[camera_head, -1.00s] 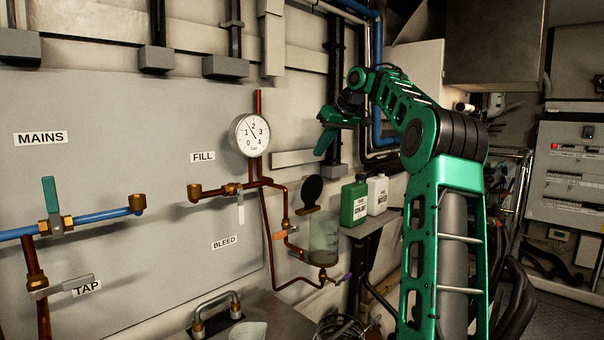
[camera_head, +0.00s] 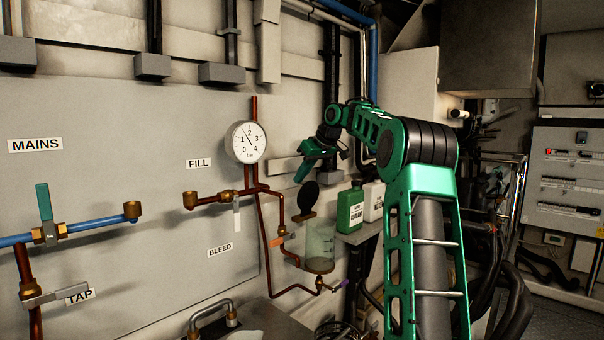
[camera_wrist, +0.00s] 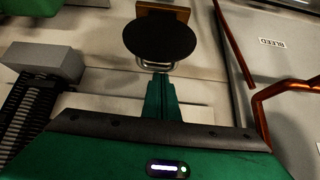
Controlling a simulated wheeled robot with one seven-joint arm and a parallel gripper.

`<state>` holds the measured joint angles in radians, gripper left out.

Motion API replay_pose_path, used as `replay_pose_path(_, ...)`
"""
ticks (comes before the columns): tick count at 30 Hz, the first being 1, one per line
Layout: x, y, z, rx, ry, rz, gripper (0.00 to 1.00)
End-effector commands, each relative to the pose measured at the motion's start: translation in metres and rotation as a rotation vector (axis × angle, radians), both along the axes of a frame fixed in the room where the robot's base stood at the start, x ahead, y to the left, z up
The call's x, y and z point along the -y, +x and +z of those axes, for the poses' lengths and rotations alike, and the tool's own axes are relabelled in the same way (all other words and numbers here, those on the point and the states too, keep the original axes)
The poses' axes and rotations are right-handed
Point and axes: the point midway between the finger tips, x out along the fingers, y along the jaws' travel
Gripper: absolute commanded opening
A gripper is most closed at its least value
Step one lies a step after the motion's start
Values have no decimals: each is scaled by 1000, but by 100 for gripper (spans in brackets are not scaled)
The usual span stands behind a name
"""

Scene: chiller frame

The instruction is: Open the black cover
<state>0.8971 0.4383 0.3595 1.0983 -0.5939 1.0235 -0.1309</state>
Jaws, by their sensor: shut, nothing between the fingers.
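The black cover (camera_head: 310,196) is a round dark disc standing raised at a brown bracket (camera_head: 303,214), above the clear glass vessel (camera_head: 320,245). The vessel's top looks uncovered. In the wrist view the cover (camera_wrist: 160,41) lies just beyond my fingertips, with the brown bracket (camera_wrist: 163,12) behind it and a thin metal loop (camera_wrist: 155,67) at its near edge. My gripper (camera_head: 299,179) is shut and empty, just above the cover's top edge in the head view. In the wrist view its green fingers (camera_wrist: 161,78) are together. A small gap seems to separate them from the disc.
A pressure gauge (camera_head: 246,142) and copper pipes (camera_head: 257,225) are on the wall to the left. A green bottle (camera_head: 350,210) and a white bottle (camera_head: 374,200) stand on a shelf right of the vessel. Free space lies before the wall panel.

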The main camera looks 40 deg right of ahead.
Motion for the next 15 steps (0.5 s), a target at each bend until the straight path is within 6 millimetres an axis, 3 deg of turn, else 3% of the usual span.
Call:
replay_pose_path(11, 0, 2, -2, 0, 0, -1, 0)
replay_pose_path(15, 1, -6, -2, 0, -1, -2, 0)
